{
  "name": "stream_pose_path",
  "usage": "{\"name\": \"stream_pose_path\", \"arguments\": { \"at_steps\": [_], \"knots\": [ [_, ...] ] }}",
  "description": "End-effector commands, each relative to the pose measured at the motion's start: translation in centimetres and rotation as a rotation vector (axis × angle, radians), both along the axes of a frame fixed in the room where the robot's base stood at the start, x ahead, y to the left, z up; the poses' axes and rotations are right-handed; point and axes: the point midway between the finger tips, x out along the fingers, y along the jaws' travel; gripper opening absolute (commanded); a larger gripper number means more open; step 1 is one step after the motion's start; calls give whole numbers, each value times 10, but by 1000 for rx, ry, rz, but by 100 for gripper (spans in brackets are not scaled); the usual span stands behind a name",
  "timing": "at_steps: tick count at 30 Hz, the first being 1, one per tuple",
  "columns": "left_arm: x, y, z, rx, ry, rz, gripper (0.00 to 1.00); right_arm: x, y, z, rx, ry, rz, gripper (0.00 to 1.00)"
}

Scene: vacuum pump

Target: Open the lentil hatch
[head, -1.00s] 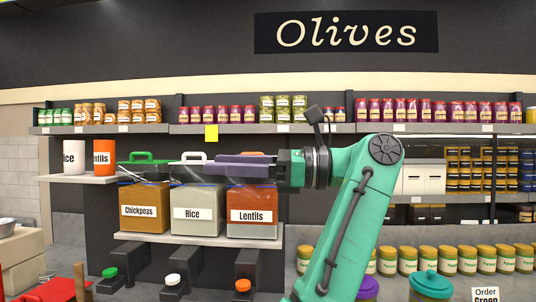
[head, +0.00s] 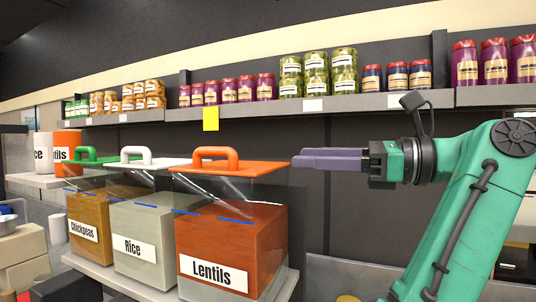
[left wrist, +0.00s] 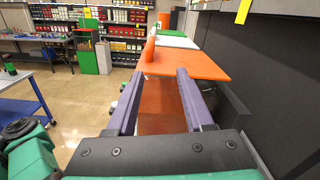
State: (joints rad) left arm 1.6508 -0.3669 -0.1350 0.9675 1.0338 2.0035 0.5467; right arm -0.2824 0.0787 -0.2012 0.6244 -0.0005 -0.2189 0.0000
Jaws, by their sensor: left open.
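The lentil bin (head: 232,245) is orange, labelled "Lentils", at the right end of a row in the head view. Its hatch is a flat orange lid (head: 245,170) with an arched orange handle (head: 216,153), lying level over the bin's clear upper part. My left gripper (head: 297,160) is at the lid's right edge, about level with it, fingers pointing left. In the left wrist view, the open jaws (left wrist: 160,76) point at the orange lid (left wrist: 200,66), with nothing gripped. Whether the fingertips touch the lid cannot be told. My right gripper is not in view.
The rice bin (head: 145,235) and chickpeas bin (head: 90,220) stand left of the lentil bin, with white and green lids. A shelf (head: 380,101) of jars runs above. A dark wall (left wrist: 275,60) stands close on the right in the wrist view.

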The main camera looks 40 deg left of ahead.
Motion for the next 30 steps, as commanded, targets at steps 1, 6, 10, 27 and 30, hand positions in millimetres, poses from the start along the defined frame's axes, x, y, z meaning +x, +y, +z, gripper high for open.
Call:
{"name": "stream_pose_path", "arguments": {
  "at_steps": [1,6,10,27,30],
  "knots": [
    [-1,2,0,-1,-2,1,52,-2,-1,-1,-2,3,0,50],
    [-8,25,-3,-2,-3,3,52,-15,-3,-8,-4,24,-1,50],
    [-19,58,-2,-2,-4,4,52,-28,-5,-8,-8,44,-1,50],
    [-44,139,1,1,1,0,52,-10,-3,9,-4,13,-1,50],
    [-44,139,1,1,1,0,52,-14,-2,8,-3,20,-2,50]
  ]
}}
